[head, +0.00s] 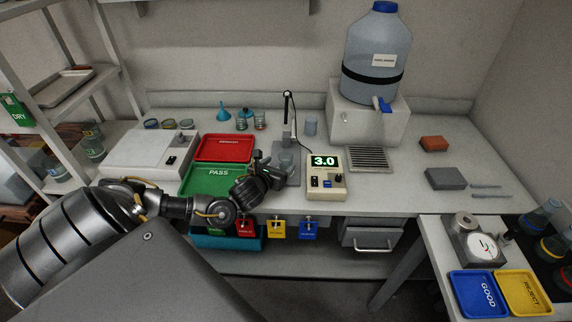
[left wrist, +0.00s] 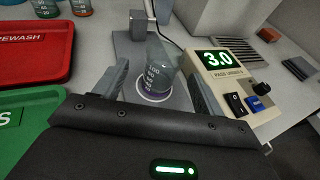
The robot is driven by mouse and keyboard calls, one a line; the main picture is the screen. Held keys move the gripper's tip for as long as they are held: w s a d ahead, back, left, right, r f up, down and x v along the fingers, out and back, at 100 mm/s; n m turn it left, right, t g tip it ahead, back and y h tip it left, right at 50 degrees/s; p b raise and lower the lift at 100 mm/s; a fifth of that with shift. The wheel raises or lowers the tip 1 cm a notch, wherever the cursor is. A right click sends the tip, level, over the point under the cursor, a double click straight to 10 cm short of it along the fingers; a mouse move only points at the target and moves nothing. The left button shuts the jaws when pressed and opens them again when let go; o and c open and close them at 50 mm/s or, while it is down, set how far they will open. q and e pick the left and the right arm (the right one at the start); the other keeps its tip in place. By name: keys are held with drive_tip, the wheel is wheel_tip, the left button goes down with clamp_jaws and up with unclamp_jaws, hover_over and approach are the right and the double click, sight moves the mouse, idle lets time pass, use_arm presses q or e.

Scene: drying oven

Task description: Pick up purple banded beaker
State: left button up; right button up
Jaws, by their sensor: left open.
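The purple banded beaker (left wrist: 160,66) is a clear beaker with white graduation marks and a purple band near its base. It stands upright on the round plate of the grey probe stand (left wrist: 128,52). In the head view the beaker (head: 286,160) is partly hidden behind my left gripper (head: 272,166). In the left wrist view my left gripper (left wrist: 160,88) is open, one finger to the left of the beaker and one to its right. I cannot tell whether either finger touches the glass. My right gripper is not in view.
The meter (head: 326,176) reading 3.0 stands close to the right of the beaker. The green PASS tray (head: 205,180) and red tray (head: 224,148) lie to the left. The stand's upright arm (head: 288,115) rises behind the beaker. A large water jug (head: 378,50) stands at the back.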

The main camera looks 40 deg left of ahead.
sight(282, 162)
use_arm(q)
drive_tip(key=shift+w+r+p, duration=0.1)
drive_tip(key=shift+w+p, duration=0.25)
drive_tip(key=shift+w, duration=0.05)
drive_tip(key=p+x, duration=0.1)
drive_tip(key=x, duration=0.2)
drive_tip(key=shift+w, duration=0.3)
drive_tip(key=shift+w+f, duration=0.3)
drive_tip(key=shift+c, duration=1)
drive_tip(key=c, duration=1)
drive_tip(key=shift+r, duration=0.15)
